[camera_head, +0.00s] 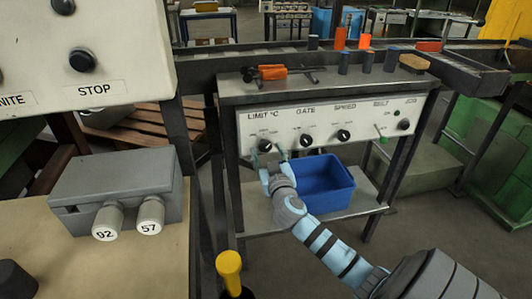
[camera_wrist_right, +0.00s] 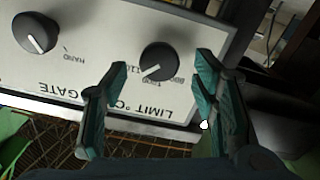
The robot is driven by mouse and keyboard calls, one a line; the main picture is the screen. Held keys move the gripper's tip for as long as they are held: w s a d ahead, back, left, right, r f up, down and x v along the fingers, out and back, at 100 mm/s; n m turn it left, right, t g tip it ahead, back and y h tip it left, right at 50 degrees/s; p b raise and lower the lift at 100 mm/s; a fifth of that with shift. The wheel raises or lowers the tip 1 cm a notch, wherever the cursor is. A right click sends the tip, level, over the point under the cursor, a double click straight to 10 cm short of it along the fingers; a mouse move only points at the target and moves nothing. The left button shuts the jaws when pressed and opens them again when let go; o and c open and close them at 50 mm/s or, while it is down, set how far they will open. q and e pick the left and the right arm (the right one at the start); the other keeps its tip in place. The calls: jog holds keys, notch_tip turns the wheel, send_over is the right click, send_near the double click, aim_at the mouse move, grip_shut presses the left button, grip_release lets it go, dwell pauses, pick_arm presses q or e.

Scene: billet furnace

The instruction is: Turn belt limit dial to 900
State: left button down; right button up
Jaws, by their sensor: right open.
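The limit dial (camera_head: 265,146) is a round black knob below the "LIMIT °C" label on the white control panel (camera_head: 373,118). In the right wrist view, the panel appears upside down and the dial (camera_wrist_right: 160,62) shows a white pointer mark towards lower left. Small scale numbers beside it are only partly readable. My right gripper (camera_head: 268,160) is at the panel's left end, just in front of the dial. In the wrist view its open fingers (camera_wrist_right: 160,72) are on either side of the dial, with visible gaps. Contact with the panel cannot be told. My left gripper is not in view.
The gate dial (camera_head: 306,141) and speed dial (camera_head: 343,135) sit to the right, with a green-tipped lever (camera_head: 382,136) beyond. A blue bin (camera_head: 325,185) stands on the shelf below. A grey box (camera_head: 115,190) and STOP panel (camera_head: 90,50) are at left.

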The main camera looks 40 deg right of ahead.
jog(key=shift+x, duration=1.05)
jog(key=c, duration=1.2)
jog(key=shift+o, duration=0.2)
